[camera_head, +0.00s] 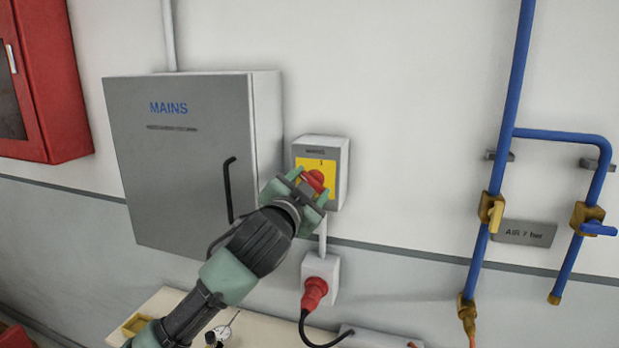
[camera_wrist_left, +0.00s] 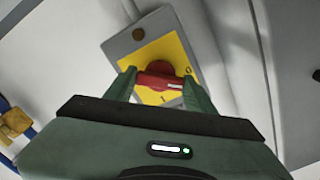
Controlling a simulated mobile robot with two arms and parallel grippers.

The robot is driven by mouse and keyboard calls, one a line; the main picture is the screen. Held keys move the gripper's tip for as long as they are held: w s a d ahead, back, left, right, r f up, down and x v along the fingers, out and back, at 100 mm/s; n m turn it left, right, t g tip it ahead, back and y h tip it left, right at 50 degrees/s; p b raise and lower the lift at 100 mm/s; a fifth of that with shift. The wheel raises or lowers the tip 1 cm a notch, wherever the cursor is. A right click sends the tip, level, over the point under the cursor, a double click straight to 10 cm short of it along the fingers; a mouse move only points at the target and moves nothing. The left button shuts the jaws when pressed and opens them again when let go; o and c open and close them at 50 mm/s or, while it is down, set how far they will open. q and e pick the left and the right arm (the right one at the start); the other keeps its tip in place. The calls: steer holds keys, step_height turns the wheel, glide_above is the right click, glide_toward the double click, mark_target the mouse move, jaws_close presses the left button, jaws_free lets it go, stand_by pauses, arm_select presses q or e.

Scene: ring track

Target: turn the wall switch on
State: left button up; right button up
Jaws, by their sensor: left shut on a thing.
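The wall switch (camera_head: 332,160) is a grey box with a yellow plate and a red rotary knob (camera_head: 316,181), fixed to the wall right of the grey MAINS cabinet. In the left wrist view the red knob (camera_wrist_left: 158,80) lies across the yellow plate (camera_wrist_left: 183,60), which carries a 0 and an I mark. My left gripper (camera_head: 309,185) is at the switch. In the left wrist view its two green fingers (camera_wrist_left: 155,85) are shut on the knob, one at each end. My right gripper is in neither view.
The MAINS cabinet (camera_head: 185,180) with a black handle stands close left of the switch. A red plug (camera_head: 314,291) sits in a socket below. Blue air pipes (camera_head: 508,130) with brass valves run down the wall at right. A bench (camera_head: 165,303) is below.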

arm_select(q)
steer(key=m+p, duration=0.3)
steer(key=m, duration=0.3)
steer(key=shift+r+p, duration=0.15)
steer(key=shift+p, duration=0.25)
steer(key=shift+m+p, duration=1.1)
steer(key=shift+m, duration=1.1)
steer(key=shift+f, duration=0.2)
steer(key=o, duration=1.4)
